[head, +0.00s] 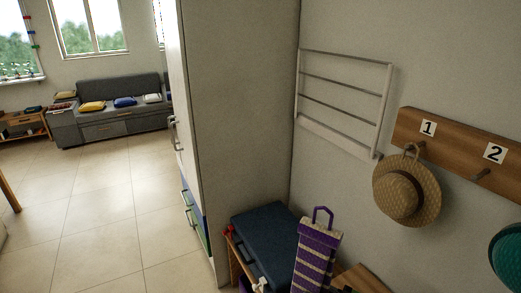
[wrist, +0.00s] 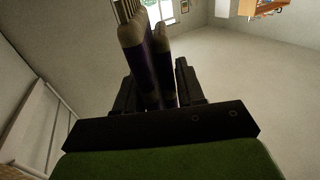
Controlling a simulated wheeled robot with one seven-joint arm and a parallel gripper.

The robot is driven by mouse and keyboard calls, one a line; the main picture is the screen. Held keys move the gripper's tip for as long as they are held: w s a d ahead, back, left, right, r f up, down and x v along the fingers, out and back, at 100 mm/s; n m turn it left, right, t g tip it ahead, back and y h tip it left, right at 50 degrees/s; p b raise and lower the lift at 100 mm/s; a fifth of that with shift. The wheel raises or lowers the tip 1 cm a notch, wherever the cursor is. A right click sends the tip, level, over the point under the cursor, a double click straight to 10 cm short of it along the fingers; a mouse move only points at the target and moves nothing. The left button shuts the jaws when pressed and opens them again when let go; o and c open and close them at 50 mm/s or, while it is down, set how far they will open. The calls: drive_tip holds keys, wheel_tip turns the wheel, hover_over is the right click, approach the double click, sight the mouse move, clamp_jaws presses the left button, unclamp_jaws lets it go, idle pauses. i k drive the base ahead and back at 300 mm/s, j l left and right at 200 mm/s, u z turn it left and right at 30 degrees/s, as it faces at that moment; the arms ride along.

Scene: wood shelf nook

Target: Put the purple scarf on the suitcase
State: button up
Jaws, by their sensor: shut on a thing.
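The purple scarf (head: 312,263) with beige stripes shows in the head view, upright at the bottom centre, with a purple loop at its top. It stands in front of the suitcase's right side and partly covers it. In the wrist view the scarf (wrist: 149,70) is pinched between the fingers of my gripper (wrist: 157,97), its pale ends pointing away from my gripper. My fingers are not clearly visible in the head view. The dark blue suitcase (head: 265,228) lies flat on a low wooden bench beside the tall cabinet. Its top looks bare.
A straw hat (head: 407,190) hangs on the numbered hook board (head: 463,142); a teal item (head: 507,258) is at the right edge. A wall rack (head: 343,100) is above the bench. The tall cabinet (head: 240,110) stands left of the suitcase. Open tiled floor (head: 110,215) lies further left.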

sight(264, 224)
drive_tip(key=i+j+z, duration=0.3)
drive_tip(key=j+z, duration=0.2)
drive_tip(key=i+j+z, duration=0.15)
drive_tip(key=j+z, duration=0.85)
drive_tip(key=j, duration=0.2)
drive_tip(key=j+z, duration=0.5)
drive_tip(key=j, duration=0.15)
